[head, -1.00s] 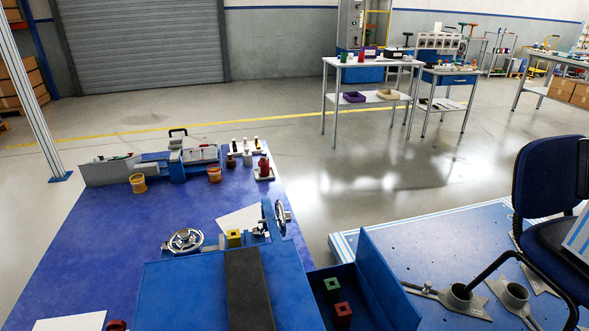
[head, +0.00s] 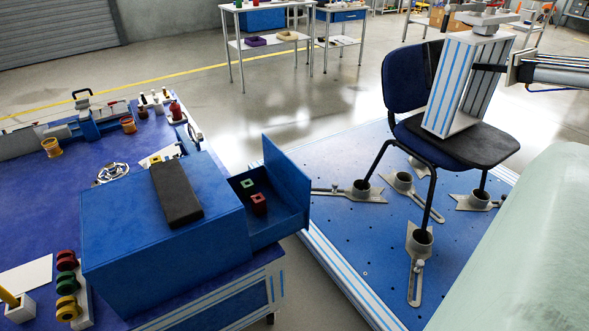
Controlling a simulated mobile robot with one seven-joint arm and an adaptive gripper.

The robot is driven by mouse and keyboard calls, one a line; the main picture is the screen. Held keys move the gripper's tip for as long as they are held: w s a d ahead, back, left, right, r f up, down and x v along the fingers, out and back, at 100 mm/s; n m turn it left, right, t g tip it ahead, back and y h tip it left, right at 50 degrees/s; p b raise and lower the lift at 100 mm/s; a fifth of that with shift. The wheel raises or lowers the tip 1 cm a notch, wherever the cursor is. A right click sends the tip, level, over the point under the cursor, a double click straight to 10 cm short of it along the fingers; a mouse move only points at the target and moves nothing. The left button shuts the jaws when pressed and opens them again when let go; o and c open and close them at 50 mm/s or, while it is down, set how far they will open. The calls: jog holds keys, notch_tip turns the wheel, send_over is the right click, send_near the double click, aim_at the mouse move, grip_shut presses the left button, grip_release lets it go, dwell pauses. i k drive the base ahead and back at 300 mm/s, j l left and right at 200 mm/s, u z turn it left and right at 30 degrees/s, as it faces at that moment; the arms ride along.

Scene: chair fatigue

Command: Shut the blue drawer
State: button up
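The blue drawer (head: 284,207) stands open on the right side of a blue cabinet (head: 130,245). Its tall front panel (head: 287,180) faces right, toward the chair platform. A green block (head: 247,184) and a dark red block (head: 259,202) with square holes are inside the drawer. A black pad (head: 176,193) lies on the cabinet top. My gripper is not in view. A large pale green rounded shape at the lower right may be part of my arm; I cannot tell.
A dark blue chair (head: 412,75) stands on a blue platform (head: 350,250), its legs in grey cup holders (head: 364,188). A striped block (head: 455,85) rests on its seat. Spools (head: 68,285) and tools lie on the blue table left. A narrow floor gap separates table and platform.

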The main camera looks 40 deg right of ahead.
aim_at(285, 188)
jog(key=k+l, duration=0.1)
jog(key=k, duration=0.85)
jog(key=k+l, duration=0.7)
jog(key=l, duration=0.45)
jog(key=k+l, duration=0.15)
jog(key=l, duration=0.3)
jog(key=l+u, duration=0.1)
jog(key=l, duration=1.4)
jog(key=j, duration=0.55)
jog(key=i+j, duration=0.1)
jog(key=j, duration=0.7)
jog(key=i+j, duration=0.15)
jog(key=j, duration=0.2)
jog(key=i+j, duration=0.15)
jog(key=i, duration=0.45)
jog(key=i+j, duration=0.1)
jog(key=i, duration=0.5)
